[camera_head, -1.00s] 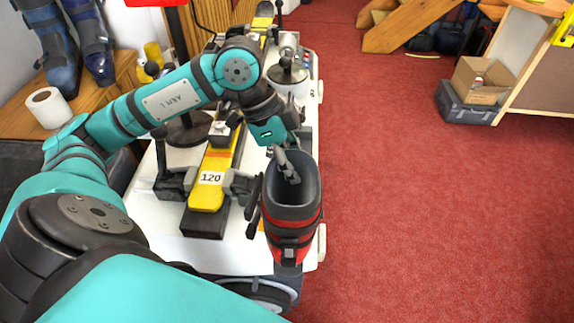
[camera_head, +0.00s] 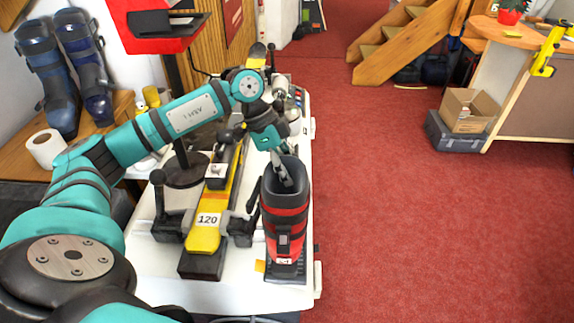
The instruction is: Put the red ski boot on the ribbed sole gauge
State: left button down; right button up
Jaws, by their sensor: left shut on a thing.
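The red ski boot (camera_head: 286,222), with a dark cuff and black buckles, stands about upright at the right front of the white bench. My left gripper (camera_head: 283,174) reaches down into the boot's open top and is shut on its cuff. The ribbed sole gauge (camera_head: 286,278) is a dark plate at the bench's front right corner. The boot hides most of it. The boot's sole is right over the gauge; I cannot tell whether it rests on it. My right gripper is not in view.
A yellow ski (camera_head: 204,237) marked 120 lies in clamps (camera_head: 167,222) just left of the boot. A red-topped stand (camera_head: 165,45) rises behind it. Blue boots (camera_head: 88,75) and a paper roll (camera_head: 46,148) are on the left wooden bench. Red floor (camera_head: 420,220) is clear at right.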

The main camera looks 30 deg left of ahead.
pick_arm(q)
jog(key=w+a+f+p, duration=0.1)
jog(key=w, duration=0.1)
jog(key=w+a+f+p, duration=0.1)
jog(key=w, duration=0.1)
jog(key=shift+a+f, duration=0.2)
jog(key=shift+f, duration=0.2)
jog(key=shift+w+f, duration=0.1)
jog(key=shift+f, duration=0.4)
jog(key=c, duration=1.2)
grip_release()
jog(key=shift+f, duration=0.15)
jog(key=shift+c, duration=0.2)
